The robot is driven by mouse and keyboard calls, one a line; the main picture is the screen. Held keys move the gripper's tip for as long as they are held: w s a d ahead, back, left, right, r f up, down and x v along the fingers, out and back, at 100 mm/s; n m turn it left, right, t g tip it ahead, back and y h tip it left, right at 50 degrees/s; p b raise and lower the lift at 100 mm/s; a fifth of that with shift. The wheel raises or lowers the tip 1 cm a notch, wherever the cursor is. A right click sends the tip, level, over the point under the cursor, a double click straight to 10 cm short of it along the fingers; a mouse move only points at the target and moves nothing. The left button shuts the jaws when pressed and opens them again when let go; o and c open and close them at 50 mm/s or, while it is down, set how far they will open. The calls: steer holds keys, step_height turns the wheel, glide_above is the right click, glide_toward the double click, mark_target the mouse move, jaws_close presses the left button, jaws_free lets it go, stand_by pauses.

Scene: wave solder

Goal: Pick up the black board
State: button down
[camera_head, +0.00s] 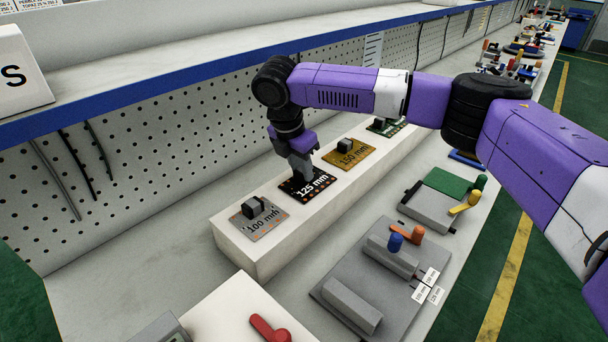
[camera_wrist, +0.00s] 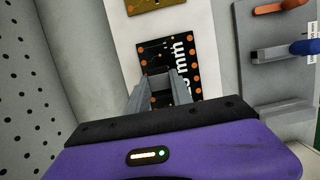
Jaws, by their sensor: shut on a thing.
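The black board (camera_head: 316,185), marked "125 mm" with orange dots, lies on a long white block between a grey board and a gold board. My gripper (camera_head: 301,176) points down at its middle and is shut there. In the wrist view the fingers (camera_wrist: 155,88) reach onto the black board (camera_wrist: 178,55), hiding part of its lettering. The grip point itself is hidden behind the fingers. The board appears to rest flat on the block.
The grey "100 mm" board (camera_head: 270,226), the gold "150 mm" board (camera_head: 362,158) and a green board (camera_head: 384,128) share the white block (camera_head: 262,260). A grey fixture (camera_head: 385,262) with coloured levers stands to the right. A perforated back wall (camera_head: 170,130) rises behind.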

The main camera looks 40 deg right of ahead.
step_height(320, 180, up, 10)
stand_by(0.5)
stand_by(0.7)
